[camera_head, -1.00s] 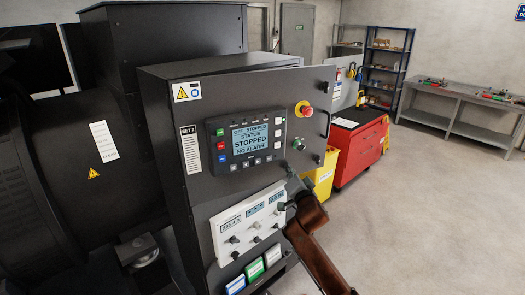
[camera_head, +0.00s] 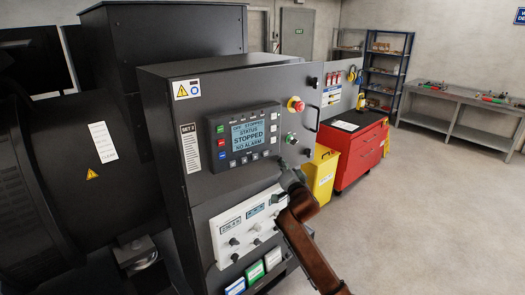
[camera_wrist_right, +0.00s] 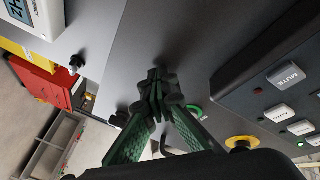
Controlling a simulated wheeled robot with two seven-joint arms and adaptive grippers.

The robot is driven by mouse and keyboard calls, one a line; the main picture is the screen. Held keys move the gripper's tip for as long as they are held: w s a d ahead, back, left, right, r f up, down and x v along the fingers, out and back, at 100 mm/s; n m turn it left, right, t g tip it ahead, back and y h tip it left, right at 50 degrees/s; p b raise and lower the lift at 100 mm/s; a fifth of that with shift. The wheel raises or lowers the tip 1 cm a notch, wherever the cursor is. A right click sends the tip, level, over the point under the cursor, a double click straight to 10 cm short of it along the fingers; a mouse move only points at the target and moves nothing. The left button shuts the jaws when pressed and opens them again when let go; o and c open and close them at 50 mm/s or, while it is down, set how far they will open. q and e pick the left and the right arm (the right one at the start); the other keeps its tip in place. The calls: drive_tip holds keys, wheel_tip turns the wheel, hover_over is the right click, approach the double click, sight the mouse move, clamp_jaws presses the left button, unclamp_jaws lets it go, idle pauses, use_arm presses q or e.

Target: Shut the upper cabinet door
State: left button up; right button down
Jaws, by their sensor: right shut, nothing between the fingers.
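The upper cabinet door (camera_head: 262,92) is a dark grey panel marked SET 2, with a status display (camera_head: 248,137), a red stop button (camera_head: 296,105) and a dark bar handle (camera_head: 317,117) at its right edge. The door's right edge reaches past the cabinet's top right corner; I cannot tell how wide the gap behind it is. My right gripper (camera_head: 287,172) is at the door's lower right, below the handle. In the wrist view its green fingers (camera_wrist_right: 160,82) are shut and empty in front of the grey door (camera_wrist_right: 185,45); contact is unclear. My left gripper is not in view.
A white meter panel (camera_head: 236,245) is below the door. A yellow container (camera_head: 322,174) and a red tool cabinet (camera_head: 360,158) stand to the right. Blue shelves (camera_head: 385,72) and a grey workbench (camera_head: 455,105) are at the back. The floor at right is clear.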

drive_tip(key=shift+w+a+b, duration=0.3)
drive_tip(key=shift+w+b, duration=0.15)
drive_tip(key=shift+w, duration=0.35)
drive_tip(key=shift+w+a+b, duration=0.25)
drive_tip(key=shift+w+b, duration=0.15)
drive_tip(key=shift+w, duration=0.35)
drive_tip(key=shift+w+a+b, duration=0.3)
drive_tip(key=shift+w+b, duration=0.15)
drive_tip(key=shift+w, duration=0.35)
drive_tip(key=shift+s+p, duration=0.35)
drive_tip(key=shift+p, duration=0.05)
drive_tip(key=s+p, duration=0.2)
drive_tip(key=s, duration=0.1)
drive_tip(key=p, duration=0.2)
approach(277, 159)
drive_tip(key=w, duration=0.3)
drive_tip(key=shift+w+f, duration=0.15)
drive_tip(key=shift+f, duration=0.2)
